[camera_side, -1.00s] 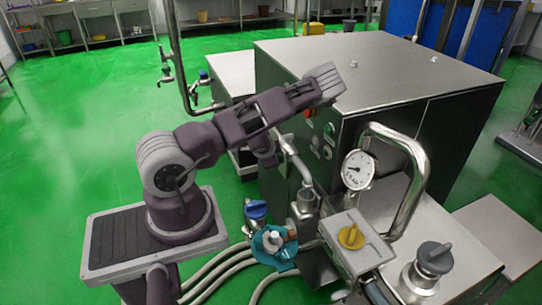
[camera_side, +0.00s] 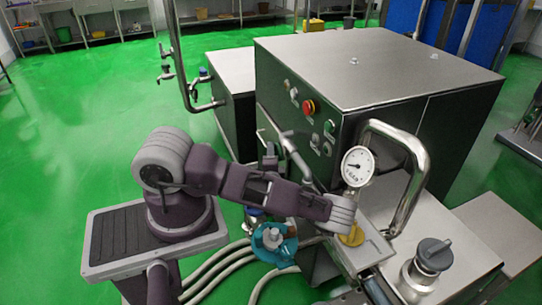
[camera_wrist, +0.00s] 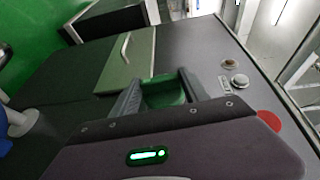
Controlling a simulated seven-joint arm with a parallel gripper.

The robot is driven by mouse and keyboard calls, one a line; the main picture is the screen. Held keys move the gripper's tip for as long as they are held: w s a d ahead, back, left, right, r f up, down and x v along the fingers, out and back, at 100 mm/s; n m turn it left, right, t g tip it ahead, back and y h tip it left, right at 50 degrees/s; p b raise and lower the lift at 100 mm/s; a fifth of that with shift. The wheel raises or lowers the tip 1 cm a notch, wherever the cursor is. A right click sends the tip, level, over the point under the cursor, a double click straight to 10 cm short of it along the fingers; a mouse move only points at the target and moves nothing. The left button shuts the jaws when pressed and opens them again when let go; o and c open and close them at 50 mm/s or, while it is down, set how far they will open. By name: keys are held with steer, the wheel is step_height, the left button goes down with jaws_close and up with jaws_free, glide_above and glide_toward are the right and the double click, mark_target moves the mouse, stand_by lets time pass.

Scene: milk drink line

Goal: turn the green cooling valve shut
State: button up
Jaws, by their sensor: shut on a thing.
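In the wrist view a green valve handle (camera_wrist: 163,99) sits between the two dark fingers of my gripper (camera_wrist: 160,80). My gripper is shut on it, with a finger on either side. Its lower part is hidden behind the gripper's body. In the side view I cannot make out the green valve or the fingertips.
A red button (camera_side: 309,106) is on the machine's front panel, with pale round buttons (camera_wrist: 238,81) nearby in the wrist view. A gauge (camera_side: 358,166), a bent steel pipe (camera_side: 410,190) and a yellow knob (camera_side: 352,237) stand right. Hoses (camera_side: 215,265) lie below.

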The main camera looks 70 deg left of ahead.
steer(key=shift+w+d+m+t+y, duration=0.15)
steer(key=shift+w+m+t+y, duration=0.25)
steer(key=shift+y, duration=0.1)
steer(key=o, duration=1.4)
steer(key=shift+c, duration=0.2)
steer(key=shift+s, duration=0.1)
steer(key=v, duration=0.7)
